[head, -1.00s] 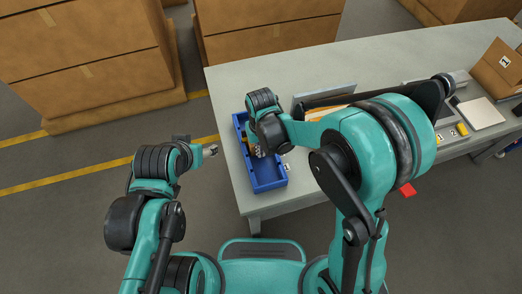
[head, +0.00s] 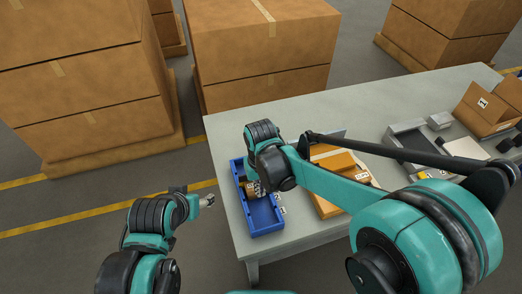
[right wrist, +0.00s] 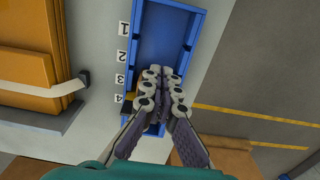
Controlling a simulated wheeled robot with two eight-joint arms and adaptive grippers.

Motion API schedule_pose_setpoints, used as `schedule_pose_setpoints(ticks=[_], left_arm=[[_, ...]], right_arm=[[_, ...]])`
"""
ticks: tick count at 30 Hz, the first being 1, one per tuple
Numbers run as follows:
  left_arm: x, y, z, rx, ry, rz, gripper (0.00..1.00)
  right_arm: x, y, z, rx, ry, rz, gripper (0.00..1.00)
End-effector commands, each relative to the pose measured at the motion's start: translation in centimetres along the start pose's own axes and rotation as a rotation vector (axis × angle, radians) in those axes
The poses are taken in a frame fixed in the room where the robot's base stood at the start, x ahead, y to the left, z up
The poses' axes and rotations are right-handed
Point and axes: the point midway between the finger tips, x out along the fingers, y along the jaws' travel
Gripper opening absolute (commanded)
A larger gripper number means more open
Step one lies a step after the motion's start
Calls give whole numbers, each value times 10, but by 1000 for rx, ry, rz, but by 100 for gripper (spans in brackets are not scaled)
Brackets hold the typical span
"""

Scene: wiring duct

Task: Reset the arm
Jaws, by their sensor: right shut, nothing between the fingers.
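My right gripper (head: 258,190) is over the blue bin (head: 268,222) at the left end of the grey table. In the right wrist view its fingers (right wrist: 163,75) are together and empty, above the blue bin (right wrist: 165,35). The fingers cover part of the bin's interior. A yellow-and-dark item (right wrist: 128,105) shows in the bin beside the fingers, near label 4; most of it is hidden. My left gripper (head: 207,200) hangs left of the table, clear of it; its jaws are too small to judge.
Number labels 1 to 4 run along the bin's edge. An orange-brown box (head: 328,205) is right of the bin. A grey tray (head: 418,148) and an open carton (head: 490,105) are farther right. Large cartons (head: 262,50) stand behind the table.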

Motion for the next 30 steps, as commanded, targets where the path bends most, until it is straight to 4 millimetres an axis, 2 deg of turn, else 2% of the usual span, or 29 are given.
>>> schedule_pose_setpoints(ticks=[7,11,16,21,27,30], left_arm=[[1,0,1,0,0,0,61],[7,0,5,0,0,0,61],[19,0,14,0,0,0,61],[31,0,22,0,0,0,61],[43,0,30,0,0,0,61],[46,0,33,0,0,0,61]], right_arm=[[-1,3,2,6,9,-1,0],[-11,21,12,36,62,-5,0],[-30,63,40,110,204,-3,0],[-38,100,76,187,359,18,0],[-35,131,114,263,519,61,0],[-32,140,125,287,571,80,0]])
